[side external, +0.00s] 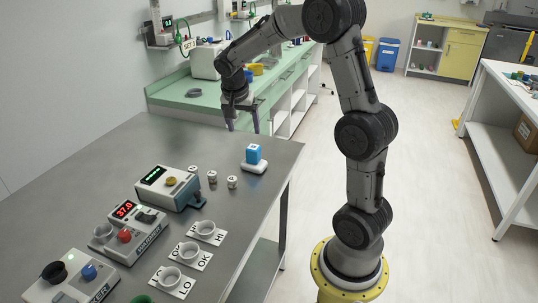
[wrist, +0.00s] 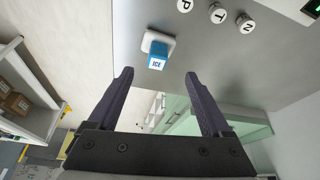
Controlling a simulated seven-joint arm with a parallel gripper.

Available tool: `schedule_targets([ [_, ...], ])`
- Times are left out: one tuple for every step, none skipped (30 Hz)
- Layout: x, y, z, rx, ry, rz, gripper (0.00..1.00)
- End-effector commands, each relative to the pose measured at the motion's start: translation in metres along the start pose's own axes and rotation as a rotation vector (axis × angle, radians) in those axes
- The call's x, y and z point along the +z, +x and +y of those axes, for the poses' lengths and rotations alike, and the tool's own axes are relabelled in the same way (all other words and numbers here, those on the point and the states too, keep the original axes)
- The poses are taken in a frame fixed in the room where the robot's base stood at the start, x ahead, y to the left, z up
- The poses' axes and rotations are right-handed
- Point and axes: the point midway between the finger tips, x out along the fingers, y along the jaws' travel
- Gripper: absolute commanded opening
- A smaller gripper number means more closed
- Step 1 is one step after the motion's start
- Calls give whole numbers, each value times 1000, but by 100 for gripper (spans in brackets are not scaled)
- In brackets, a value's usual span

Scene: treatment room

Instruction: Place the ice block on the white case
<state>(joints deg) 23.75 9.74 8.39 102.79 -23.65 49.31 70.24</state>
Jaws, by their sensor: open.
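The blue ice block (side external: 254,154) with a white top sits on the small white case (side external: 254,167) near the right edge of the metal table. In the wrist view the block (wrist: 157,57), labelled ICE, also rests on the white case (wrist: 168,39). My gripper (side external: 243,126) is above and behind them in the side view, pointing down. Its two fingers are apart with nothing between them, as the wrist view shows (wrist: 160,75). The block is ahead of the fingertips there and appears clear of them.
Several small lettered cylinders (side external: 212,177) stand left of the case. Devices with displays (side external: 168,187) line the table's left part. The table surface (side external: 120,160) at the back is clear. A green counter (side external: 190,95) stands behind.

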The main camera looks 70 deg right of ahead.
Motion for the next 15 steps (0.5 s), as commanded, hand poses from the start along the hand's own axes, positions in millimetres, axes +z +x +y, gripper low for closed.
schedule_targets([
  [15,-24,4,-42,-76,0,83],
  [25,-37,8,-64,-129,-3,83],
  [40,-53,14,-97,-205,-6,83],
  [51,-64,19,-121,-263,-9,83],
  [62,-75,25,-146,-320,-9,83],
  [77,-88,33,-179,-399,-10,83],
  [88,-96,40,-205,-457,-9,83],
  [99,-104,47,-230,-515,-8,83],
  [113,-114,57,-266,-593,-4,83],
  [124,-121,65,-293,-651,0,83],
  [135,-127,73,-320,-710,5,83],
  [149,-133,84,-355,-787,11,83],
  [158,-137,92,-382,-843,18,83],
  [168,-140,100,-408,-897,26,83],
  [179,-143,110,-441,-964,35,83],
])
